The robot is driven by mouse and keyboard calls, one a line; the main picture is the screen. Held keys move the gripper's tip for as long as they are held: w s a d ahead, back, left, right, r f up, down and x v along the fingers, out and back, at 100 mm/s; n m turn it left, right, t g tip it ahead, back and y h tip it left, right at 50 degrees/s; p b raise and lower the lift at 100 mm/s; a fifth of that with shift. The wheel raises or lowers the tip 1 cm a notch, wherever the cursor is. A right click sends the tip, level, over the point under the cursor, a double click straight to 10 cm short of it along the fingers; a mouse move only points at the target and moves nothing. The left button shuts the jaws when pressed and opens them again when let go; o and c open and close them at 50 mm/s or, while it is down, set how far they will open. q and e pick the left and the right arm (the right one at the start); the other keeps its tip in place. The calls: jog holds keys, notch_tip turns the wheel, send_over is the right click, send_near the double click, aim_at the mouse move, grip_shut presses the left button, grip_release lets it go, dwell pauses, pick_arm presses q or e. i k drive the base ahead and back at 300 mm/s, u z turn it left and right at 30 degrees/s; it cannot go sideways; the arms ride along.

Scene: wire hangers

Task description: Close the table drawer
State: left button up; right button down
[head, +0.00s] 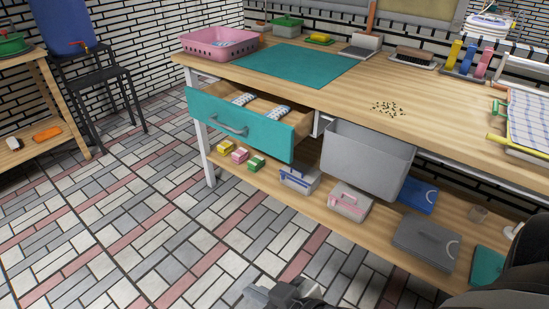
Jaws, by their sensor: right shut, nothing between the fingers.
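The table drawer (240,124) has a teal front with a grey bar handle (229,126). It is pulled out from under the wooden table's top (437,98), at the table's left end. Its wooden inside shows, with two patterned items (279,111) lying in it. My right gripper (262,294) shows at the bottom edge of the head view, shut and empty. It is low in the picture, well below the drawer front and apart from it. Part of my dark right arm fills the bottom right corner. My left gripper is not in the view.
A grey bin (366,160) hangs under the tabletop, right of the drawer. The lower shelf (325,212) holds small blocks and several boxes. A pink basket (219,43) and a teal mat (287,65) are on the table. The tiled floor (130,215) before the drawer is clear.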

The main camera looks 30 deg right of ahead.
aim_at(211, 105)
jog(key=u, duration=0.45)
jog(key=i, duration=1)
jog(key=z, duration=1.05)
